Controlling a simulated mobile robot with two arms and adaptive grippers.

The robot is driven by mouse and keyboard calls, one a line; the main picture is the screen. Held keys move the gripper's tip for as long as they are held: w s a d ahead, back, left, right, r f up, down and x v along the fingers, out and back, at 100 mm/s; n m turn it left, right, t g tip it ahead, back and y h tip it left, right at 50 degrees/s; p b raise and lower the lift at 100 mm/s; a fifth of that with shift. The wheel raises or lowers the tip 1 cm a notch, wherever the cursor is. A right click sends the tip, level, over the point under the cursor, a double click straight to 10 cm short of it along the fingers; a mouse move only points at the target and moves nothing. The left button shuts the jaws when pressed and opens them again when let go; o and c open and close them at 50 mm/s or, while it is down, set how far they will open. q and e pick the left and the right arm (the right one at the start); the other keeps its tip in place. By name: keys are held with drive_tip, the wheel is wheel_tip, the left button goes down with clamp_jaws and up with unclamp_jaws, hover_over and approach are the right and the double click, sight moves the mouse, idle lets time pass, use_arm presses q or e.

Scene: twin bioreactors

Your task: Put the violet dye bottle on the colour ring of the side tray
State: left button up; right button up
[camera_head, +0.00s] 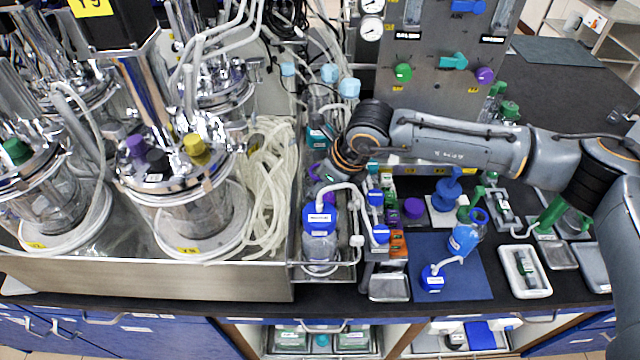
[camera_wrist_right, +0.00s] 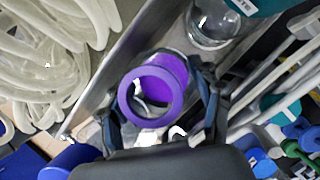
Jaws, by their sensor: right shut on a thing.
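The violet dye bottle (camera_wrist_right: 170,72) shows in the right wrist view as a clear body with a violet ring collar, between the two fingers. My right gripper (camera_wrist_right: 160,110) is shut on it. In the head view the gripper (camera_head: 328,172) is over the side tray (camera_head: 330,276), beside the bioreactor bench, and a violet edge (camera_head: 313,172) shows there. The side tray carries a blue-capped bottle (camera_head: 320,222) at its front and a teal-labelled bottle (camera_head: 317,136) farther back. I cannot make out the colour ring or whether the violet bottle touches the tray. My left gripper is not in view.
Coiled pale tubing (camera_head: 270,185) lies left of the side tray. White-armed blue fittings (camera_head: 377,233) stand close on its right. A blue mat (camera_head: 475,278) with a blue bottle (camera_head: 465,236) lies farther right. A grey valve panel (camera_head: 440,75) rises behind.

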drive_tip(key=o, duration=1.2)
drive_tip(key=shift+o, duration=1.4)
drive_tip(key=shift+r, duration=0.2)
drive_tip(key=b+v, duration=0.3)
drive_tip(key=v, duration=0.8)
drive_tip(key=shift+s+r+b, duration=0.2)
drive_tip(key=shift+r+b, duration=0.1)
drive_tip(key=shift+b, duration=0.05)
drive_tip(key=shift+d, duration=0.15)
